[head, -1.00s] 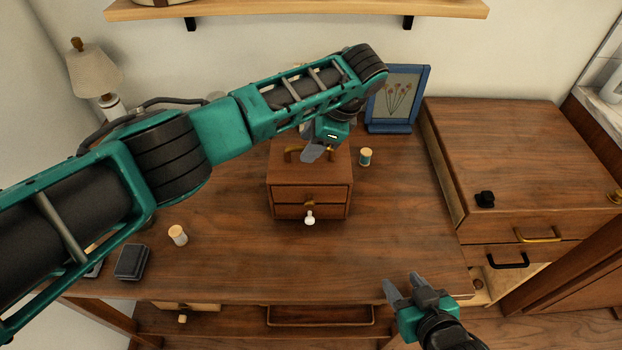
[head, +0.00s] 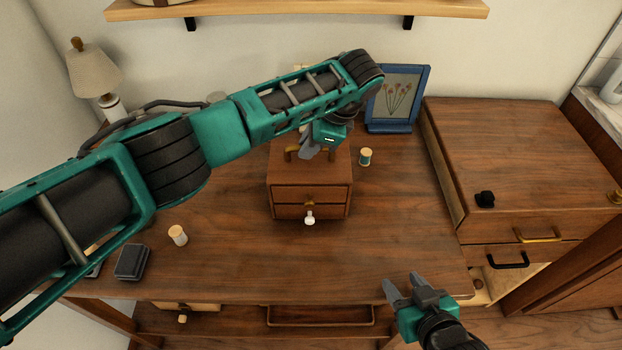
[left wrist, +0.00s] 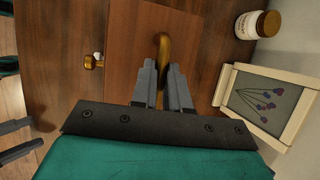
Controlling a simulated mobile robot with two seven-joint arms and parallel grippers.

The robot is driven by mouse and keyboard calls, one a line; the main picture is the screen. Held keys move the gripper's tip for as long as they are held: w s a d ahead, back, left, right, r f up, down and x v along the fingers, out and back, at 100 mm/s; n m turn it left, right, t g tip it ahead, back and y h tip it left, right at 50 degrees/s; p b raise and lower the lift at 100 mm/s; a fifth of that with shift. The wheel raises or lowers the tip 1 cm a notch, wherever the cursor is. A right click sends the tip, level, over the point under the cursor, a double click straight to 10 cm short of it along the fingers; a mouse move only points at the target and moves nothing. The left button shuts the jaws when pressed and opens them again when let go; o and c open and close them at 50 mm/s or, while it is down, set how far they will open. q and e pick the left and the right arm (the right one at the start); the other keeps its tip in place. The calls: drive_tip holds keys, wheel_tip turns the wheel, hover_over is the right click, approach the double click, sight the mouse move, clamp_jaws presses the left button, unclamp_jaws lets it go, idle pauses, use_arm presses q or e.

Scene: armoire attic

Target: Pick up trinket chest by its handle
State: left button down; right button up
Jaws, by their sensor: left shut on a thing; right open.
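The trinket chest (head: 309,193) is a small brown wooden box with two drawers and small knobs, standing upright on the desk. Its brass handle (head: 289,155) is on the top and is partly hidden by my left gripper. My left gripper (head: 308,150) is at the handle from above. In the left wrist view, the fingers (left wrist: 163,88) are shut around the brass handle (left wrist: 162,50), with the chest top (left wrist: 135,42) beneath. My right gripper (head: 403,285) is open and empty over the desk's front right edge, apart from the chest.
Thread spools (head: 365,157) (head: 178,235) stand right and left of the chest. A blue picture frame (head: 376,127) stands behind. A dark box (head: 132,262) lies at the desk's front left. A wooden shelf (head: 300,10) hangs above.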

use_arm(q)
drive_tip(key=shift+r, duration=0.2)
idle(0.4)
drive_tip(key=shift+r, duration=4.4)
